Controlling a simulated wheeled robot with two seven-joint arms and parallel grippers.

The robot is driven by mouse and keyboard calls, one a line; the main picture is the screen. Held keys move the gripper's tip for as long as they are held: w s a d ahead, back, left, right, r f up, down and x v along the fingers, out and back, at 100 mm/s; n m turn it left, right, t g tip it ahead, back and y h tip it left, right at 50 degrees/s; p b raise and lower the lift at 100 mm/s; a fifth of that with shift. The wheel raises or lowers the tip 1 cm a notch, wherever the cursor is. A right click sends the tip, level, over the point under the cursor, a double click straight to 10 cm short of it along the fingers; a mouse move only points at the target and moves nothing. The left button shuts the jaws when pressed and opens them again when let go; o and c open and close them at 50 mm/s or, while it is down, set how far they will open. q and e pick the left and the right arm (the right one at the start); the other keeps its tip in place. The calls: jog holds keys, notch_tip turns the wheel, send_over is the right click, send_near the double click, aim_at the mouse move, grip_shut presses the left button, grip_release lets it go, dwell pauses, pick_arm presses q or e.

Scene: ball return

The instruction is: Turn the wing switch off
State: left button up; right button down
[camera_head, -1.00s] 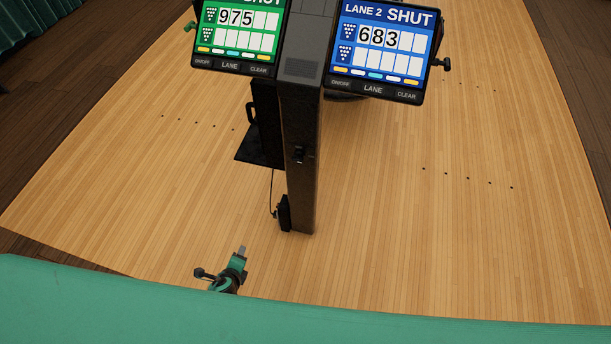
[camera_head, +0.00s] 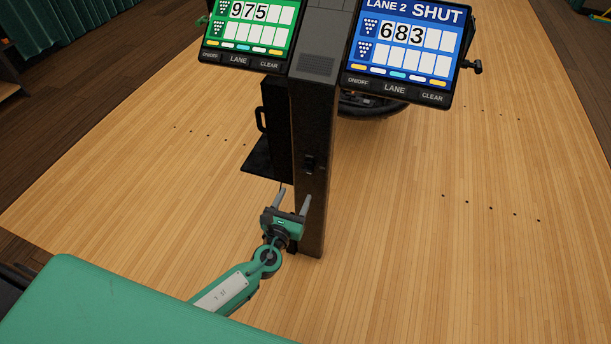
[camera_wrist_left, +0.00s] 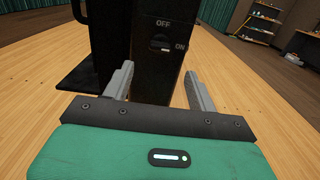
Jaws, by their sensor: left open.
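The wing switch (camera_head: 309,163) is a small dark knob on the front face of the black post (camera_head: 312,205). In the left wrist view the switch (camera_wrist_left: 160,44) shows up close, with the word OFF above it and ON to its right. Its wing looks roughly level, toward the ON side, though it is small and dark. My left gripper (camera_head: 293,197) is open and empty, just below the switch in the head view. Its two fingers (camera_wrist_left: 159,72) point at the post, one on each side below the switch, apart from it. My right gripper is not in view.
Two score screens, one green (camera_head: 248,28) and one blue (camera_head: 403,50), sit atop the post. A black shelf (camera_head: 265,157) juts from the post's left side. Wooden lane floor (camera_head: 430,260) lies open around. Shelving (camera_wrist_left: 262,20) stands far off in the left wrist view.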

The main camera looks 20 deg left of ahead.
aim_at(306, 172)
pick_arm(q)
jog(key=w, duration=0.9)
jog(key=shift+w+d+f, duration=0.1)
jog(key=shift+w+d, duration=0.05)
jog(key=c, duration=1)
